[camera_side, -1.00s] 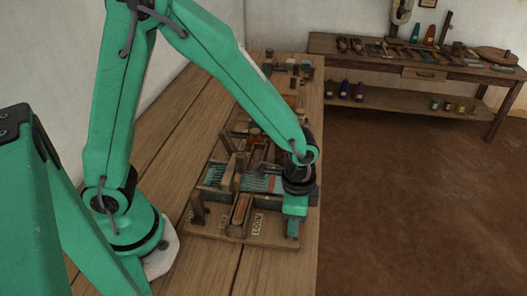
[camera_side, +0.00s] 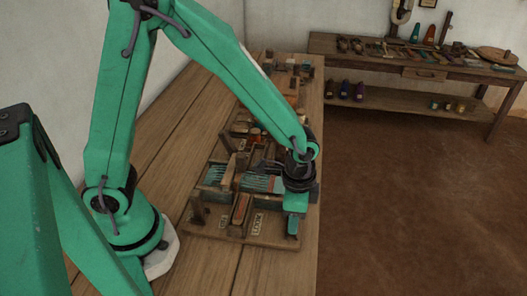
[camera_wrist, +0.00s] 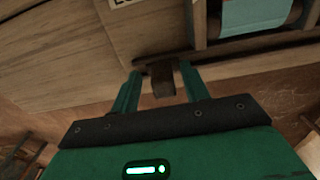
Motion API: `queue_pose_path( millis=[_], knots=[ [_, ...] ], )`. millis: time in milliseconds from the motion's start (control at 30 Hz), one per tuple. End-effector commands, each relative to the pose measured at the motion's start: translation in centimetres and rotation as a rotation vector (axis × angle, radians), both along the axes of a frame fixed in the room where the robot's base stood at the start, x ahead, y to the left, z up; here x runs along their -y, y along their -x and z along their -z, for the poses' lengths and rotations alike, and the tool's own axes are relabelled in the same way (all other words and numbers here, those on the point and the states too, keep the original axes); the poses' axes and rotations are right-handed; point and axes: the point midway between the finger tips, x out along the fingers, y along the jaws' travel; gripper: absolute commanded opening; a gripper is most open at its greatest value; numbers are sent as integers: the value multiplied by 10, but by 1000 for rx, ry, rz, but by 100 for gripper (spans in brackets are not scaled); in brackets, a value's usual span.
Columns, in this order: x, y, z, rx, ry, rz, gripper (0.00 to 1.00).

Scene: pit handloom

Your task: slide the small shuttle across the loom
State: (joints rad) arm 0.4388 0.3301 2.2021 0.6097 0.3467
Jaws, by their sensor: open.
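The small loom (camera_side: 266,183) stands on a wooden board at the bench's front edge, with pale blue-green threads and cloth. Its cloth (camera_wrist: 257,14) also shows at the top right of the wrist view. A reddish-brown, shuttle-like piece (camera_side: 241,208) lies in a narrow wooden slot on the loom board; I cannot tell whether it is the small shuttle. My gripper (camera_side: 292,226) is low over the board's right edge. In the wrist view my gripper (camera_wrist: 160,88) is open, with a small dark brown block (camera_wrist: 162,80) between its fingers. I cannot tell whether they touch it.
Wooden posts (camera_side: 198,208) stand around the loom. Further along the bench lie several small items (camera_side: 290,68). A second table (camera_side: 425,72) with tools stands at the back, with bottles on its lower shelf. The bench (camera_side: 200,110) is bare on its left side.

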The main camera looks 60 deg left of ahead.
Motion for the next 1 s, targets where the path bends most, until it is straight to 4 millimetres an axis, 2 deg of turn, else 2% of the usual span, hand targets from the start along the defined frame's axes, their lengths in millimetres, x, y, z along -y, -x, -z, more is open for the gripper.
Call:
queue_pose_path(
  millis=[267,1000],
  knots=[
    [0,0,-11,2,1,0,45],
    [0,-1,-58,3,1,0,45]
  ],
)
